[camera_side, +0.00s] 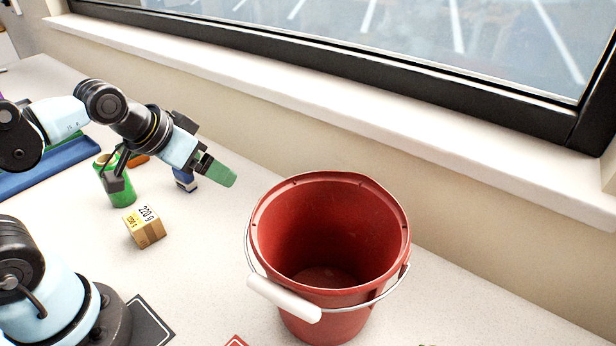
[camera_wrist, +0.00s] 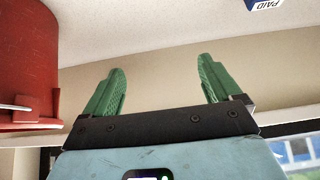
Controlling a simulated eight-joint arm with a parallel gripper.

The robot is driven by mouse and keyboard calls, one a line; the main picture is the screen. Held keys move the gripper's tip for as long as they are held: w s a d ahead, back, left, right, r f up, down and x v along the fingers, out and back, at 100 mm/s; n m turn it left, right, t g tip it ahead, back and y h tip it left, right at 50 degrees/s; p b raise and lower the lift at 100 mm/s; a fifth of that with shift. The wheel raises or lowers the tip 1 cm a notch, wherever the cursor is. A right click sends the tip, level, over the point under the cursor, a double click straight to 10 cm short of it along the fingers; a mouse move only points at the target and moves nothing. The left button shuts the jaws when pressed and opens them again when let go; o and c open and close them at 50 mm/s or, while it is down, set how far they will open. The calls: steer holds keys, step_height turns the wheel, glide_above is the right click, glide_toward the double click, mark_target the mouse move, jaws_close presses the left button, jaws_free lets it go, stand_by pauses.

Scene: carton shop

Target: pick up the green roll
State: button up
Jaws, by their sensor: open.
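The green roll (camera_side: 122,192) stands upright on the table at the left in the side view, partly hidden behind a dark part of my arm. It does not show in the wrist view. My gripper (camera_side: 216,171), with green fingers, is raised above the table to the right of the roll and apart from it. In the wrist view my gripper (camera_wrist: 160,85) is open, its two fingers wide apart with nothing between them.
A red bucket (camera_side: 330,315) with a wire handle stands right of centre; it also shows in the wrist view (camera_wrist: 25,60). A small tan box (camera_side: 146,230) sits in front of the roll. A blue-and-white box (camera_side: 185,180) is below my gripper. A blue tray (camera_side: 68,158) lies far left.

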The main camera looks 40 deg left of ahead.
steer(key=m+g+y, duration=1.2)
steer(key=m, duration=0.2)
glide_toward(106, 158)
steer(key=shift+y, duration=0.3)
steer(key=shift+f+x, duration=0.15)
steer(key=shift+x, duration=2.35)
steer(key=shift+f+x, duration=0.15)
steer(key=shift+x, duration=2.3)
steer(key=shift+s+d, duration=0.15)
steer(key=shift+d, duration=0.05)
steer(key=c, duration=1.6)
